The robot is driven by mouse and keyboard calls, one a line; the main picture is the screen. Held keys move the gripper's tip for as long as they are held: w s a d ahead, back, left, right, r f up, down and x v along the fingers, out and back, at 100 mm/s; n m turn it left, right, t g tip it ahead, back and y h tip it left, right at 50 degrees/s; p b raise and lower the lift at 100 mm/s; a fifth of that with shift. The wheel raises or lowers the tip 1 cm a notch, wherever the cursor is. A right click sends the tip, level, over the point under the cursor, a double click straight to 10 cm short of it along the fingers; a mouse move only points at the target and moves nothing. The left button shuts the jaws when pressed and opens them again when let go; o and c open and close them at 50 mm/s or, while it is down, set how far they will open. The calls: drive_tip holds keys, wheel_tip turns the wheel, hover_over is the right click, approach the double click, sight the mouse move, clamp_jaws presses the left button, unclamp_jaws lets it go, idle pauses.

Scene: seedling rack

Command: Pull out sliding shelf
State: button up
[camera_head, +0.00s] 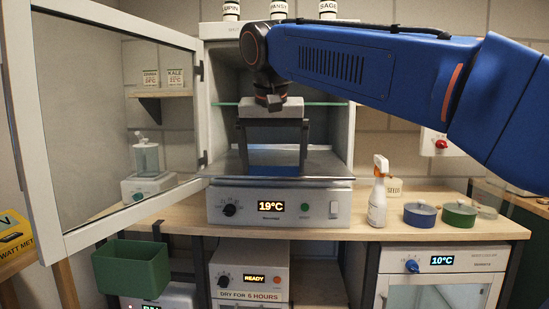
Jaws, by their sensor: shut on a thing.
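A white cabinet (349,118) stands open on the wooden bench, its glazed door (52,130) swung out to the left. Inside, a grey metal shelf (325,163) lies low, just above the front panel. A glass shelf (335,103) sits higher up. My gripper (273,166) reaches down into the cabinet, its two dark fingers spread wide on either side of a blue piece (273,157) at the grey shelf. It is shut on this piece. I cannot tell whether the blue piece is part of the shelf. My wrist hides some of the interior.
A white spray bottle (377,202) with an orange head, a blue pot (420,214) and a green pot (459,214) stand on the bench to the right. A green bin (132,268) is below the door. The door's frame flanks the space left of the cabinet.

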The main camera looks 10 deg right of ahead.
drive_tip(key=shift+s, duration=0.2)
drive_tip(key=o, duration=1.2)
drive_tip(key=v, duration=1.7)
drive_tip(key=shift+r, duration=0.25)
drive_tip(key=shift+s+a, duration=0.1)
